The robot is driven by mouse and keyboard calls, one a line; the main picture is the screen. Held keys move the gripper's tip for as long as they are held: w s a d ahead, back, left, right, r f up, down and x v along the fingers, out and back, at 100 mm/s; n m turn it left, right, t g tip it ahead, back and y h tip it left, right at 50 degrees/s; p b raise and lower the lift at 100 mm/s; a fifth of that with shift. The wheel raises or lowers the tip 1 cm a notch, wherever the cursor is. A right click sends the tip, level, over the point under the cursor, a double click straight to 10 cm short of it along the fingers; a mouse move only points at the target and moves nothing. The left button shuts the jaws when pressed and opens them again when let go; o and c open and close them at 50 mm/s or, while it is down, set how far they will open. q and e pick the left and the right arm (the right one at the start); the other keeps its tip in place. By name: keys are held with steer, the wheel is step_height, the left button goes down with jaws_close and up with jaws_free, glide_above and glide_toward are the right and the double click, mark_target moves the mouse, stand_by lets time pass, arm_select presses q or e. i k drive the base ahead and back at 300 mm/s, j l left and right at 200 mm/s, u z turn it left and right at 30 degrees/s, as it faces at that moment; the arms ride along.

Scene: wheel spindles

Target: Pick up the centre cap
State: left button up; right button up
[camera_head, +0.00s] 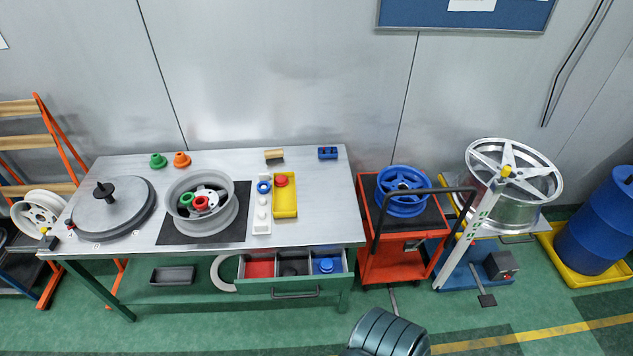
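I cannot tell for certain which small part is the centre cap. A red round piece (281,180) lies in the yellow tray (291,209) on the workbench. A blue ring-like piece (264,187) sits at the far end of a white strip (262,228) left of that tray. The open drawer (296,283) under the bench has several compartments, with red, dark and blue contents; a blue round piece (326,265) is in the right one. Neither of my grippers shows in the head view.
A grey wheel (231,218) with green and red rings inside lies on a black mat. A dark turntable (130,210) stands left. Green (158,160) and orange (182,159) cones stand at the back. A red cart (381,265) with a blue wheel is right; the drawer juts forward.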

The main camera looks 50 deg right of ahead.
mark_target(281, 181)
steer(key=z, duration=0.45)
steer(key=i+z, duration=0.1)
steer(key=z, duration=0.35)
steer(key=j+z, duration=0.1)
steer(key=z, duration=0.4)
steer(key=i+z, duration=0.1)
steer(key=z, duration=0.35)
steer(key=j+z, duration=0.1)
steer(key=z, duration=0.35)
steer(key=j+z, duration=1.3)
